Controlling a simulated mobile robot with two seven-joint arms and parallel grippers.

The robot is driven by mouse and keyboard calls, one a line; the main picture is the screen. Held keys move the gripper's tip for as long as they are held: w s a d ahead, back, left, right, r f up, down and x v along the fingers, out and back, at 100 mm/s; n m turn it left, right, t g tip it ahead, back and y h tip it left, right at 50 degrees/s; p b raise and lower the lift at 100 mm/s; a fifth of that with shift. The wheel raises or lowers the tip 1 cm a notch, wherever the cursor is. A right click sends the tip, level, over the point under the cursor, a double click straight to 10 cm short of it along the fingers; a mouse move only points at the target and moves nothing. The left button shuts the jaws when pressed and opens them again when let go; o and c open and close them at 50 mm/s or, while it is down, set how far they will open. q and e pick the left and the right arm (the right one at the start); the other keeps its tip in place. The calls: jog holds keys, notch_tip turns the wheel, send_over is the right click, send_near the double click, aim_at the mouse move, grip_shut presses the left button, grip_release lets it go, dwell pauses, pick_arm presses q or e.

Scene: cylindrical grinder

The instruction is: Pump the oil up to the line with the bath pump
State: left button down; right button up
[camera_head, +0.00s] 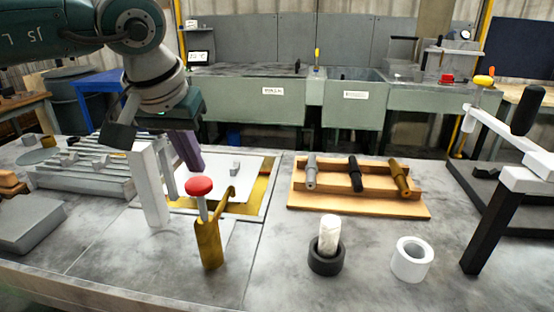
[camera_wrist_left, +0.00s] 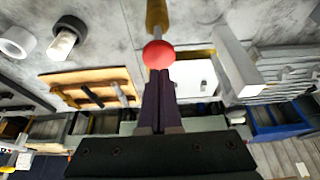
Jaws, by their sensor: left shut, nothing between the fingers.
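The bath pump (camera_head: 209,245) is an upright brass body with a grey rod and a red knob (camera_head: 200,186) on top. A brass spout leans from it toward the sunken bath (camera_head: 262,190), where a gold-coloured surface shows around a white plate. I cannot make out a level line. My left gripper (camera_head: 193,168) has dark purple fingers, shut and empty, behind and above the red knob. In the left wrist view its fingers (camera_wrist_left: 158,88) point at the red knob (camera_wrist_left: 159,54), apparently apart from it. My right gripper is not in view.
A white post (camera_head: 149,185) stands close left of the pump. A wooden rack (camera_head: 360,200) with several tools, a dark cup (camera_head: 326,262) holding a white cylinder and a white ring (camera_head: 411,260) are to the right. A black-and-white lever frame (camera_head: 490,225) stands at far right.

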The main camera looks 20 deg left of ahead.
aim_at(195, 184)
pick_arm(q)
jog(key=shift+f, duration=0.1)
jog(key=shift+f+b, duration=2.65)
jog(key=shift+f, duration=0.05)
jog(key=shift+r, duration=0.1)
jog(key=shift+r+p, duration=2)
jog(key=shift+r, duration=0.7)
notch_tip(195, 184, up, 5)
jog(key=p, duration=0.3)
jog(key=shift+p, duration=0.3)
jog(key=shift+d, duration=0.1)
